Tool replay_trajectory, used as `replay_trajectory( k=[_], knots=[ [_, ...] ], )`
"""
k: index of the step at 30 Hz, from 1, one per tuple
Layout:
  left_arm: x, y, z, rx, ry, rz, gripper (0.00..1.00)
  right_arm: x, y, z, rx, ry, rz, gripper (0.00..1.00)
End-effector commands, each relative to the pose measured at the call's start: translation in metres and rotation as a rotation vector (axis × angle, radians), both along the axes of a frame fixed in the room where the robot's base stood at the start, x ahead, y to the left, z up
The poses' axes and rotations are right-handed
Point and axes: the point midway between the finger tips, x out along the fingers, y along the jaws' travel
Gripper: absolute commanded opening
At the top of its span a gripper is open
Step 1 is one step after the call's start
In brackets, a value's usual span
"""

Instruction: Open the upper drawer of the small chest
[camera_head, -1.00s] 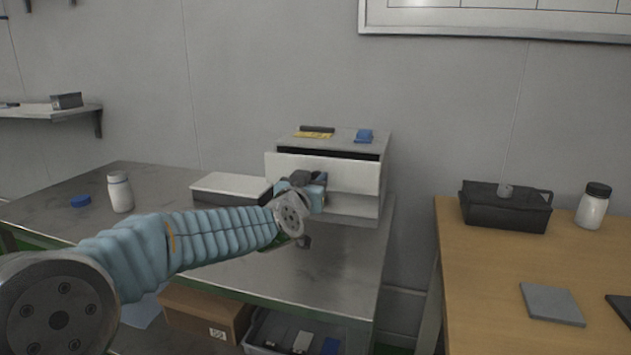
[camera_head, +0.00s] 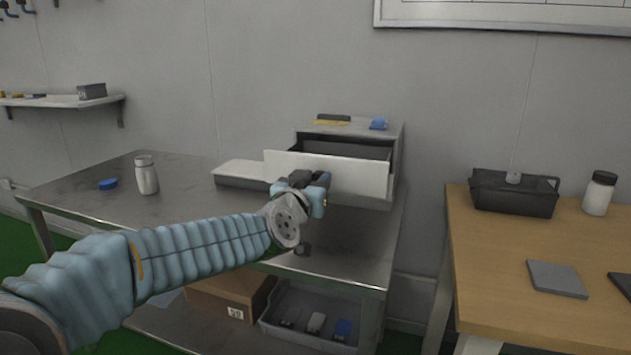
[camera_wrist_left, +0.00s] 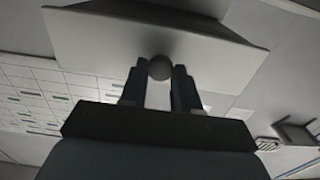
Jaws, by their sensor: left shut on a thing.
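The small chest (camera_head: 398,146) stands on the metal table against the wall. Its upper drawer (camera_head: 355,175) is pulled well out, and its dark inside shows behind the white front panel. My left gripper (camera_head: 318,190) is at the drawer front, in front of its middle. In the left wrist view, the drawer front (camera_wrist_left: 215,50) fills the top, and the two fingers are shut on a round grey knob (camera_wrist_left: 160,67). In the head view the knob is hidden by the gripper. My right gripper is not in view.
A flat pale box (camera_head: 240,172) lies left of the chest, partly behind the drawer front. A white bottle (camera_head: 146,177) and a blue cap (camera_head: 108,184) stand on the metal table (camera_head: 345,245). A wooden table (camera_head: 500,255) with a black box (camera_head: 513,197) is at right.

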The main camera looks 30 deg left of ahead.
Motion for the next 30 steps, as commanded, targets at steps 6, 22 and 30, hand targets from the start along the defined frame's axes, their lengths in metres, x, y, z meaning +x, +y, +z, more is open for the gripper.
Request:
replay_trajectory(
  k=[6, 22, 30],
  knots=[
    [0.000, 0.000, 0.000, 0.000, 0.000, 0.000, 0.45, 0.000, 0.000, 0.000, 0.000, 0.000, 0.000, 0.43],
    [-0.020, -0.004, 0.000, 0.003, -0.002, 0.001, 0.55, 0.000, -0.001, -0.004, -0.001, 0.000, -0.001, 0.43],
    [-0.085, -0.020, 0.000, 0.003, -0.004, 0.002, 0.55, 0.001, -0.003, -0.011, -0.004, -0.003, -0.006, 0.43]
  ],
)
